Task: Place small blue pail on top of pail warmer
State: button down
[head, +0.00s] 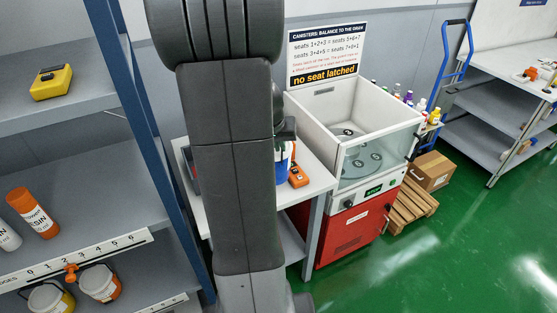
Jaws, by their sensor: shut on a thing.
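The small blue pail (281,172) shows as a blue and white sliver above the grey side table (318,183), mostly hidden behind my arm. My gripper (285,133) is partly in view just above the pail, its fingers largely hidden by my arm, and it is shut on the pail. I cannot tell whether the pail touches the table. I cannot make out the pail warmer; part of the table top is hidden behind my arm.
An orange handheld device (298,177) lies right of the pail. A red and white machine (338,233) with an open-topped bin stands right of the table. A blue-post shelf (150,110) with bottles and pails is at left. Green floor is clear at the lower right.

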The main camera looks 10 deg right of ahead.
jog(key=shift+f+b, duration=0.35)
jog(key=shift+f, duration=2.55)
jog(key=shift+f, duration=0.15)
jog(key=c, duration=1.6)
grip_release()
